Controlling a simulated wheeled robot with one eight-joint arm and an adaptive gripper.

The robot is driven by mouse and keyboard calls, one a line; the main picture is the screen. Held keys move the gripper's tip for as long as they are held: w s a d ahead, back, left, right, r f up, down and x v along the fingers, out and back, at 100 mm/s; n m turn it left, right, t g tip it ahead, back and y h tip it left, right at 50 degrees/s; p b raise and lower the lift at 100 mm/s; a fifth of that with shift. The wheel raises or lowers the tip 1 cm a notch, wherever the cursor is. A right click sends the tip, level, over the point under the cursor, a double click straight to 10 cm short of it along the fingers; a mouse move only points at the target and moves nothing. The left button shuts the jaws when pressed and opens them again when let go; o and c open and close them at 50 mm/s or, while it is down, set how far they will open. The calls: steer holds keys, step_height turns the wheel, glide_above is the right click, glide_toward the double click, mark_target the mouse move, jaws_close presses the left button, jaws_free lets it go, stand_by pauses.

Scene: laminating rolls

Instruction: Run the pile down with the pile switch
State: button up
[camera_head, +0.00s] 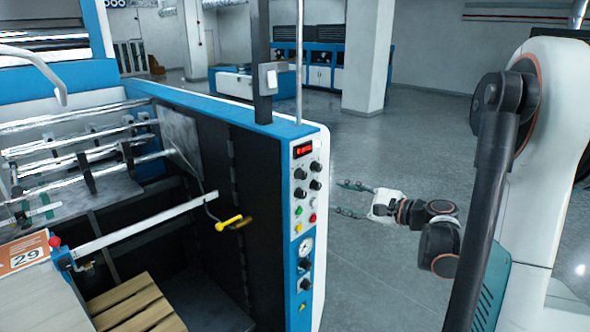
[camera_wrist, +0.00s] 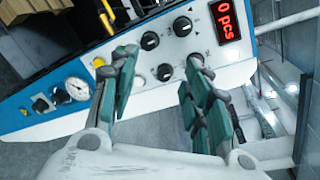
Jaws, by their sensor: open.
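The control panel (camera_head: 307,230) is on the narrow blue-and-white end face of the machine. It carries a red display (camera_head: 303,149), several black knobs (camera_head: 300,192), small coloured buttons (camera_head: 312,217) and a gauge (camera_head: 306,247). Labels are too small to read, so I cannot tell which control is the pile switch. My gripper (camera_head: 347,198) is right of the panel, fingers pointing at it, open and empty. In the wrist view my gripper (camera_wrist: 160,58) has its fingers spread before the panel (camera_wrist: 130,60), partly hiding it. A wooden pallet (camera_head: 130,303) sits low inside the machine.
A yellow-handled crank (camera_head: 233,222) juts out left of the panel. A dark post (camera_head: 261,60) and thin rod (camera_head: 299,60) rise above the machine. Grey floor (camera_head: 370,275) is clear to the right. A white pillar (camera_head: 367,55) stands farther back.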

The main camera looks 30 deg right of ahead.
mark_target(305, 176)
steer(key=shift+m+t+y, duration=0.4)
steer(key=shift+m+t, duration=0.2)
steer(key=shift+t, duration=0.2)
steer(key=x, duration=0.4)
steer(key=r+p+x, duration=0.1)
steer(key=x, duration=0.3)
steer(key=r+x, duration=0.1)
steer(key=x, duration=0.3)
steer(key=shift+s+a+r, duration=0.1)
steer(key=shift+a+r, duration=0.15)
steer(key=shift+a, duration=0.1)
steer(key=shift+c, duration=0.3)
jaws_close()
